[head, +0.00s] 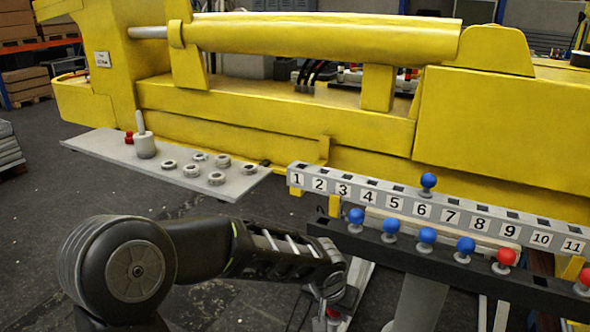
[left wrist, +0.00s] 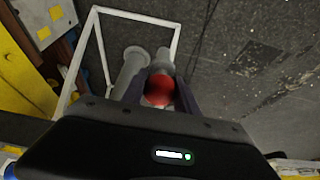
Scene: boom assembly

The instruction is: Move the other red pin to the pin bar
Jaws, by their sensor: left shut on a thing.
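My left gripper (head: 331,290) hangs low in front of the bars, partly hidden by its own arm. In the left wrist view its fingers (left wrist: 158,92) are shut on a red-headed pin (left wrist: 160,90). Two other red pins, one right of centre (head: 506,257) and one at the right edge (head: 584,277), stand with several blue pins (head: 427,236) along a black bar (head: 400,250). Behind it runs a grey bar numbered 1 to 11 (head: 375,184), with one blue pin (head: 428,181) upright on it. My right gripper is not in view.
A yellow boom (head: 290,115) spans the back. A grey plate (head: 105,148) at left carries several grey rings (head: 216,178), a grey cylinder (head: 145,146) and a small red piece (head: 128,137). A white frame (left wrist: 100,50) stands near the gripper in the wrist view. Floor at left is open.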

